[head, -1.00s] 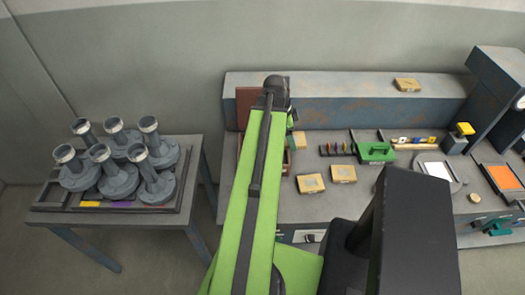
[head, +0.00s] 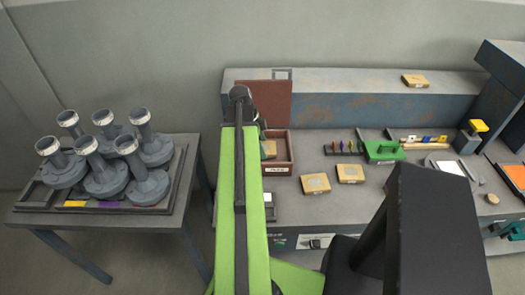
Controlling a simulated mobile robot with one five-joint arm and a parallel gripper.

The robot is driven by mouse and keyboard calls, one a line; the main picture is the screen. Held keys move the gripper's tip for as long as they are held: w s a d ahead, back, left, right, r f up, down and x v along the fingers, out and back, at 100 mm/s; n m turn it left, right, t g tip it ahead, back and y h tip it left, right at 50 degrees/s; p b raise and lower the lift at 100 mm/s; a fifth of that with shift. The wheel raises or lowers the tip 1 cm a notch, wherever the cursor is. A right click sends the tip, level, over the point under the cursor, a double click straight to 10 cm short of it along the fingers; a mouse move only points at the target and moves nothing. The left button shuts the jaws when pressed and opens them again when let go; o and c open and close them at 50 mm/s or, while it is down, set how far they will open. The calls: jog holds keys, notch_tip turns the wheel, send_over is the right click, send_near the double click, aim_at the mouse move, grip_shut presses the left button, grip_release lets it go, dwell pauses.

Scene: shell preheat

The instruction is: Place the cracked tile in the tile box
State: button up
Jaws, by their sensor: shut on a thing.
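The tile box (head: 290,155) is an open red-brown box with a white label on its front, on the bench beyond my arm. Its red-brown lid (head: 275,100) stands up behind it. My gripper (head: 262,128) is mostly hidden behind my green arm, over the box's left part. It is shut on a tan tile (head: 269,149), which shows in front of the box's inside. I cannot tell whether that tile touches the box floor, and no crack shows. Two more tan tiles, the left one (head: 315,183) and the right one (head: 350,174), lie on the bench right of the box.
Another tan tile (head: 415,80) lies on the raised back ledge. A side table (head: 190,170) at left holds several grey funnel-like parts. Bare bench lies around the two loose tiles.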

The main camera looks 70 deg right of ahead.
jog(key=shift+f, duration=0.5)
jog(key=o, duration=1.7)
jog(key=p+v, duration=1.2)
